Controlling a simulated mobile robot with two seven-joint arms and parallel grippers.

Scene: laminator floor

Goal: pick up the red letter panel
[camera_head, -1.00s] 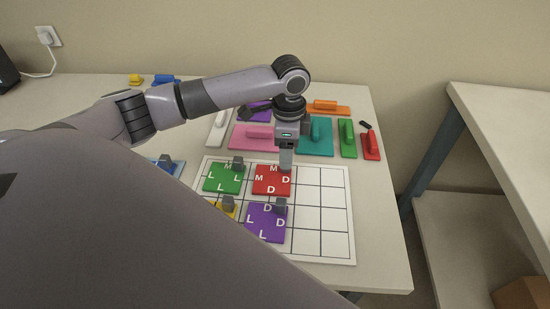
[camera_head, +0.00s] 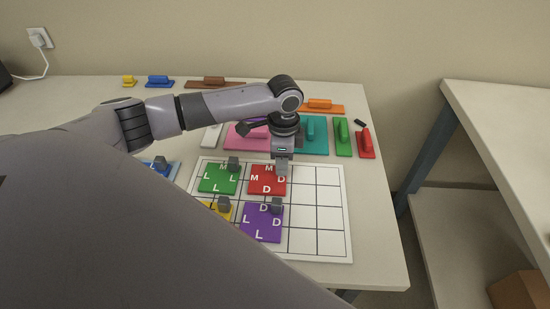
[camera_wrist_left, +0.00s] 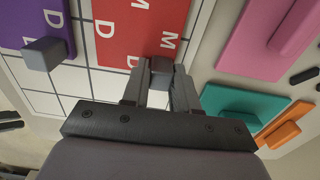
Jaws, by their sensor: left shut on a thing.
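The red letter panel (camera_head: 267,182) with white letters M, D and D lies on the white grid board (camera_head: 332,217), right of the green letter panel (camera_head: 219,180) and above the purple letter panel (camera_head: 262,223). My left gripper (camera_head: 282,170) is at the panel's upper right corner. In the left wrist view my left gripper (camera_wrist_left: 160,82) has its two fingers on either side of the grey knob (camera_wrist_left: 161,65) of the red panel (camera_wrist_left: 140,30), shut on it. The panel appears to lie flat on the board.
A yellow panel (camera_head: 222,209) is partly hidden by my body. Pink (camera_head: 238,137), teal (camera_head: 318,141), green (camera_head: 342,138), red (camera_head: 365,143) and orange (camera_head: 322,106) handled pieces lie behind the board. The board's right columns are empty. Another table (camera_head: 510,125) stands at right.

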